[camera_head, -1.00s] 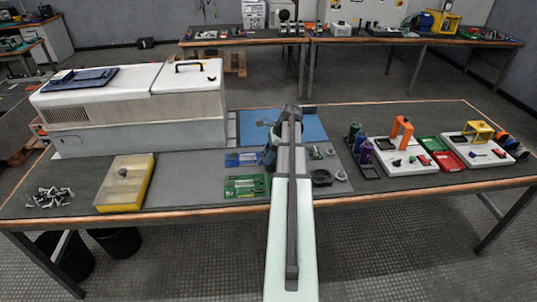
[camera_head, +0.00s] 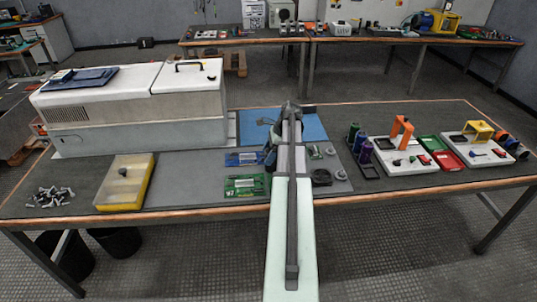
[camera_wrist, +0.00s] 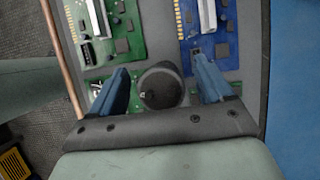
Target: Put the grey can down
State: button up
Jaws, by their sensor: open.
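The grey can (camera_wrist: 160,88) shows in the wrist view as a dark cylinder seen end-on, with a hollow-looking, shaded top. It stands between the two blue fingers of my gripper (camera_wrist: 162,85), with a visible gap on each side. My gripper is open. In the head view my arm covers most of the gripper, and I cannot make out the can there. The can's lower end and its contact with the surface are hidden.
A green board (camera_wrist: 115,35) and a blue board (camera_wrist: 208,30) lie just beyond the can.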

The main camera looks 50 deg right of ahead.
jog(key=v, duration=1.1)
jog(key=shift+s+d+r, duration=0.15)
jog(key=shift+r, duration=0.2)
jog(key=shift+f, duration=0.1)
